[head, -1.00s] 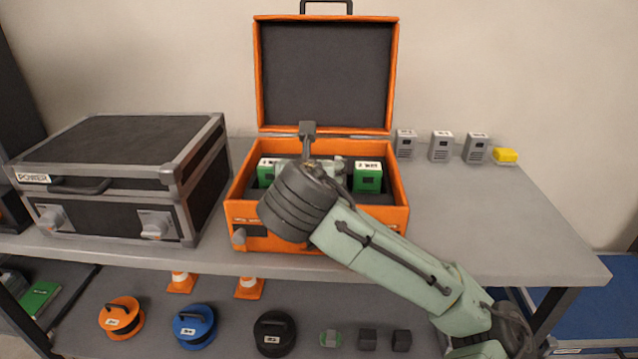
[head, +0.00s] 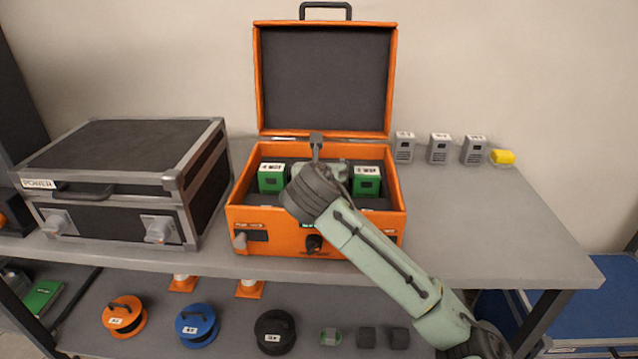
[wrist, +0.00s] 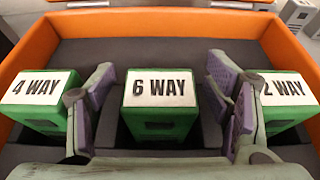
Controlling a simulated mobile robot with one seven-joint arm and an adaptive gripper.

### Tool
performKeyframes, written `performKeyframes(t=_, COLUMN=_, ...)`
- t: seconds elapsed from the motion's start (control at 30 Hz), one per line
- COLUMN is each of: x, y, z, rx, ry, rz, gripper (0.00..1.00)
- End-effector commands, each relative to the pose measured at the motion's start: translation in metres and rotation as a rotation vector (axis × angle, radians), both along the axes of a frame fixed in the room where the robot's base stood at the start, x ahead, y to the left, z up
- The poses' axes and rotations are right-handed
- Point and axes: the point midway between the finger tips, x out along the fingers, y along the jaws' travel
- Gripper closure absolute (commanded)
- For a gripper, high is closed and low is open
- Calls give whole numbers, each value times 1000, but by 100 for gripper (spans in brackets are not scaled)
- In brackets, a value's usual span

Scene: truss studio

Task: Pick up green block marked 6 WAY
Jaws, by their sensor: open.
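The green block marked 6 WAY (wrist: 160,118) stands upright in the middle of the orange case (head: 375,222), its white label facing up in the wrist view. My gripper (wrist: 162,105) is open, with one purple-padded finger on each side of this block and a visible gap to it on both sides. In the head view my wrist hides the 6 WAY block. The green block marked 4 WAY (wrist: 38,118) is just left of the left finger. The green block marked 2 WAY (wrist: 285,115) is just right of the right finger, partly hidden by it.
The case's open lid (head: 325,80) stands upright behind. A black POWER case (head: 110,185) is on the left of the table. The table's right side (head: 500,220) is clear.

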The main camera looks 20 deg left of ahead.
Motion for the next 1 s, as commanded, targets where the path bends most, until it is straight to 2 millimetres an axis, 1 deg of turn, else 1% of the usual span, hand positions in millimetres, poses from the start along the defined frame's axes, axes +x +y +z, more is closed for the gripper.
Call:
performKeyframes(t=0.13, x=0, y=0, z=0, rx=0, ry=0, rz=0, gripper=30)
performKeyframes(t=1.0, x=-1, y=0, z=0, rx=0, ry=0, rz=1, gripper=88)
